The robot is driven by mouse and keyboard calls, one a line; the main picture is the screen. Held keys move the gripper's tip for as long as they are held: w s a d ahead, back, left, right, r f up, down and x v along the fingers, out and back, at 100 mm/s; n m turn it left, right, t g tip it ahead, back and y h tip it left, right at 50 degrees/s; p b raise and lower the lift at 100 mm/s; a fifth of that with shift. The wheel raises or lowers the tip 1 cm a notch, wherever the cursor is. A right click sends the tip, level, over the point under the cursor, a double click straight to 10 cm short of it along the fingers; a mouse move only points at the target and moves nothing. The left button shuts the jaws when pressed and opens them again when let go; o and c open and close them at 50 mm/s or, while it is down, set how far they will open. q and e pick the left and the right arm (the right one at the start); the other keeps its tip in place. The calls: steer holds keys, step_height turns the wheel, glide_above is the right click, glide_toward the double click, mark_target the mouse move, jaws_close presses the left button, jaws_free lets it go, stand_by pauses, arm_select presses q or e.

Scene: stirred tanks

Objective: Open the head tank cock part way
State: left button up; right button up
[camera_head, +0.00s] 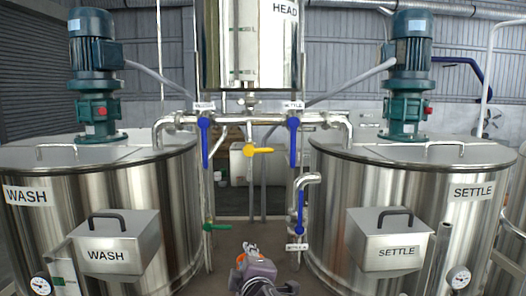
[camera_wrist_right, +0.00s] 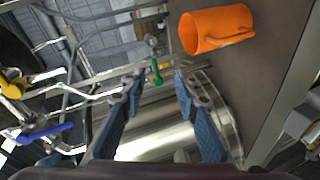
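The head tank (camera_head: 250,45), a steel vessel marked HEAD, hangs at top centre of the head view. Below its outlet is a cock with a yellow lever (camera_head: 258,150), lying level and pointing right. In the right wrist view a yellow lever (camera_wrist_right: 14,84) shows at the far left edge. My right gripper (camera_head: 249,250) is low in the centre of the head view, well below the yellow lever and apart from it. In the wrist view its blue-padded fingers (camera_wrist_right: 158,86) are spread with nothing held between them. My left gripper is not in view.
Blue levers (camera_head: 205,143) (camera_head: 293,142) hang down on both sides of the yellow one. A green lever (camera_head: 217,227) is lower left. Wash tank (camera_head: 100,175) and settle tank (camera_head: 410,175) flank the gap. An orange mug (camera_wrist_right: 217,29) lies near my right fingers in the wrist view.

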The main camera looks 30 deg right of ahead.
steer(key=w+d+r+n+t+h, duration=0.15)
steer(key=d+r, duration=0.25)
steer(key=r, duration=0.9)
steer(key=t+h, duration=0.2)
steer(key=h, duration=0.2)
glide_toward(264, 152)
steer(key=r+x, duration=0.1)
steer(key=x, duration=0.3)
steer(key=shift+y, duration=0.45)
steer(key=p+x, duration=0.2)
steer(key=x, duration=0.1)
steer(key=p+x, duration=0.2)
steer(key=x, duration=0.1)
steer(key=shift+w+d+f, duration=0.2)
steer(key=shift+w+d, duration=0.05)
steer(key=shift+d, duration=0.1)
jaws_close()
